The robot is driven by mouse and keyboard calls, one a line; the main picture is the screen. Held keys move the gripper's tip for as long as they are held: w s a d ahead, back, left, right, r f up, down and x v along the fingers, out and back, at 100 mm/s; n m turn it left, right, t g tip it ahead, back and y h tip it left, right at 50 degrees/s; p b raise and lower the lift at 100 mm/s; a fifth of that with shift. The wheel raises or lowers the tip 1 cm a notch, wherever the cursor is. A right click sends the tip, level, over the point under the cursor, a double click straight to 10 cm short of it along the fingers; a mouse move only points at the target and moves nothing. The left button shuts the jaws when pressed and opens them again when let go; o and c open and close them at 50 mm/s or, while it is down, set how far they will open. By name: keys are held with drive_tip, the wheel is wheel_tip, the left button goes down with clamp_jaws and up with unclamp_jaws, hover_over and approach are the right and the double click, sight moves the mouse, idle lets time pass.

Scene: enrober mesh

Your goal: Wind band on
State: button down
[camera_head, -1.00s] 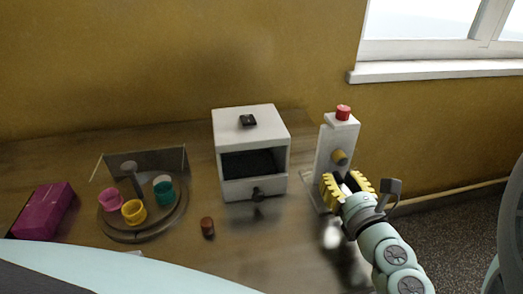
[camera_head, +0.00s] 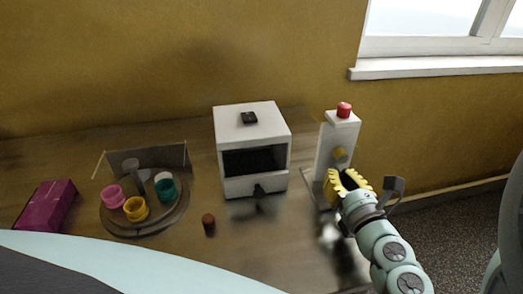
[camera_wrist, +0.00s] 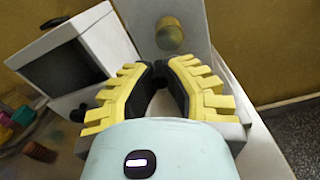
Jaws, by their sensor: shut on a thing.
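A white upright post (camera_head: 337,140) with a red button (camera_head: 344,110) on top and a brass-coloured knob (camera_head: 340,154) on its face stands at the right end of the table. My gripper (camera_head: 340,175), with yellow ribbed fingers, is in front of the post, just below the knob. In the wrist view the knob (camera_wrist: 170,36) shows beyond and above the fingertips (camera_wrist: 161,68), apart from them. I cannot make out a band.
A white box (camera_head: 236,186) with a dark opening and a front handle stands left of the post. Farther left are a round tray (camera_head: 163,226) with coloured cups, a small brown cylinder (camera_head: 208,222) and a magenta box (camera_head: 48,206). The table front is clear.

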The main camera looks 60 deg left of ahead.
sight(341, 152)
drive_tip(key=m, duration=0.2)
drive_tip(key=r+m+p, duration=0.1)
drive_tip(key=m, duration=0.1)
drive_tip(key=s+m+p, duration=0.1)
drive_tip(key=m, duration=0.1)
drive_tip(key=shift+a+r, duration=0.2)
drive_tip(key=shift+r, duration=0.05)
drive_tip(key=m+p, duration=0.1)
drive_tip(key=m, duration=0.1)
drive_tip(key=r+m, duration=0.1)
drive_tip(key=m, duration=0.2)
drive_tip(key=shift+r+m+p, duration=0.1)
drive_tip(key=shift+m+p, duration=0.2)
drive_tip(key=shift+p, duration=0.1)
drive_tip(key=m+p, duration=0.1)
drive_tip(key=m, duration=0.1)
drive_tip(key=r+m, duration=0.1)
drive_tip(key=m, duration=0.2)
drive_tip(key=shift+w+d+p, duration=0.1)
drive_tip(key=shift+w+p, duration=0.1)
drive_tip(key=shift+p, duration=0.15)
drive_tip(key=m, duration=0.3)
drive_tip(key=m+p, duration=0.1)
drive_tip(key=shift+w+d+r, duration=0.1)
drive_tip(key=shift+w+r, duration=0.2)
drive_tip(key=shift+r, duration=0.05)
drive_tip(key=shift+w+m+p, duration=0.15)
drive_tip(key=shift+m+p, duration=0.15)
drive_tip(key=shift+m, duration=0.6)
drive_tip(key=shift+d, duration=0.1)
